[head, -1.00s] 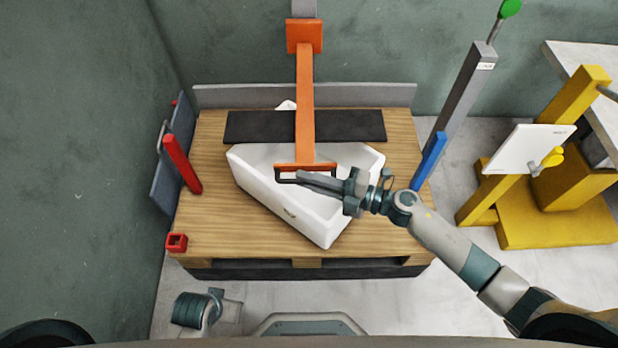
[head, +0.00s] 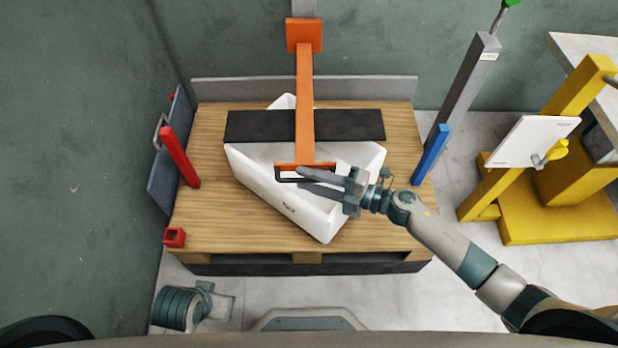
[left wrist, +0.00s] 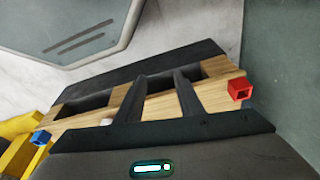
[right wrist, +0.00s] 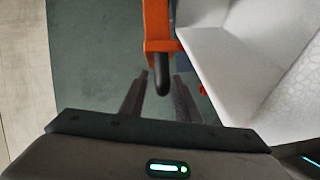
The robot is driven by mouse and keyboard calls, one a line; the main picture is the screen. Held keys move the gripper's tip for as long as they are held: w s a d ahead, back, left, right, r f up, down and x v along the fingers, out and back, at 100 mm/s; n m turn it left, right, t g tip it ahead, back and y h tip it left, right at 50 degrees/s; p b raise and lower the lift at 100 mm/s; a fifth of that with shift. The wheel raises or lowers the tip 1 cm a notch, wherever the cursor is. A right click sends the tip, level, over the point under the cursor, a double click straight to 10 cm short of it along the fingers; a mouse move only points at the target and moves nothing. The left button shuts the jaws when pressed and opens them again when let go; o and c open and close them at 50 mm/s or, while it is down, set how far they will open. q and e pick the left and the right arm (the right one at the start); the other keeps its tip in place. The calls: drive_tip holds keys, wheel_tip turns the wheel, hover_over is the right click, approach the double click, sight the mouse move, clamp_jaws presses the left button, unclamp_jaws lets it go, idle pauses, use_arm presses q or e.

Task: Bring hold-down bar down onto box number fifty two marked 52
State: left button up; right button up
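The hold-down bar (head: 305,105) is an orange arm with a wide black pad (head: 355,125) across it and a dark loop handle at its near end. The white open box (head: 315,220) sits slanted on the wooden pallet, partly beneath the pad. Its small front mark is too small to read. My right gripper (head: 298,178) is open at the handle, one finger on each side. In the right wrist view the black handle (right wrist: 163,80) shows between the fingertips, with no visible grip. My left gripper (left wrist: 159,76) is open and empty, low at the pallet's near side.
The wooden pallet (head: 210,225) has a red post (head: 180,157) and red socket (head: 174,238) at left, and a blue post (head: 431,154) at right. A grey lever post (head: 465,90) and yellow stand (head: 560,215) stand right. A wall closes the left side.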

drive_tip(key=shift+d, duration=0.1)
